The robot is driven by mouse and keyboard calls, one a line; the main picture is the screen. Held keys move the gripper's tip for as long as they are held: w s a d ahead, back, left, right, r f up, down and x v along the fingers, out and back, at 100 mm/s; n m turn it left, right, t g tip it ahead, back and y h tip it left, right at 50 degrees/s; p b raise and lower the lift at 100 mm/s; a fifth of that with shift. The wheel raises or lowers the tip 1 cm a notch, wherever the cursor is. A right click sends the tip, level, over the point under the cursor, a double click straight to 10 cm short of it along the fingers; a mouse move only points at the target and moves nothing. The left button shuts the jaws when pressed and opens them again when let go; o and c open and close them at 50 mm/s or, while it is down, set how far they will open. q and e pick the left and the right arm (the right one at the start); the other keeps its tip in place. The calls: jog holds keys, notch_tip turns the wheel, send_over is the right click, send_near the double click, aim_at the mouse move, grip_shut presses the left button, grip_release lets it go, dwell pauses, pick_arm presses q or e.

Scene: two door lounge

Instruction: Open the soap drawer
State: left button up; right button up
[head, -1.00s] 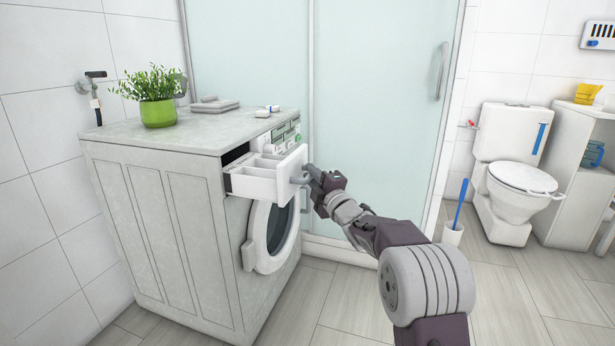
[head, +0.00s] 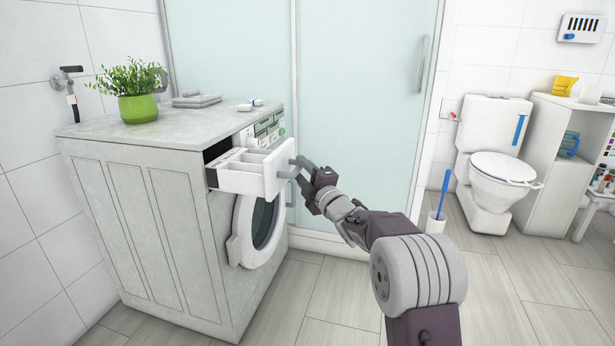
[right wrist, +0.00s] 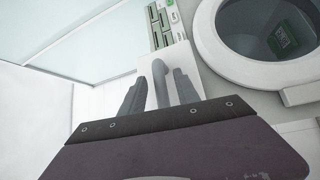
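The soap drawer (head: 245,172) is pulled out of the upper front of the washing machine (head: 165,215), and its white compartments show from above. In the right wrist view its white front panel (right wrist: 179,56) carries a grey curved handle (right wrist: 161,82). My right gripper (head: 291,169) is at the drawer front with its fingers spread apart. In the right wrist view the fingers of the right gripper (right wrist: 158,84) stand on either side of the handle, with a visible gap on at least the right side. My left gripper is not in view.
The round washer door (head: 262,228) is below the drawer. A green potted plant (head: 138,108) and folded grey towels (head: 196,100) rest on top. A glass shower door (head: 365,110) stands behind my arm. The toilet (head: 495,170) is at right; the floor (head: 330,295) in front is clear.

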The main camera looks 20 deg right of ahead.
jog(key=v, duration=0.8)
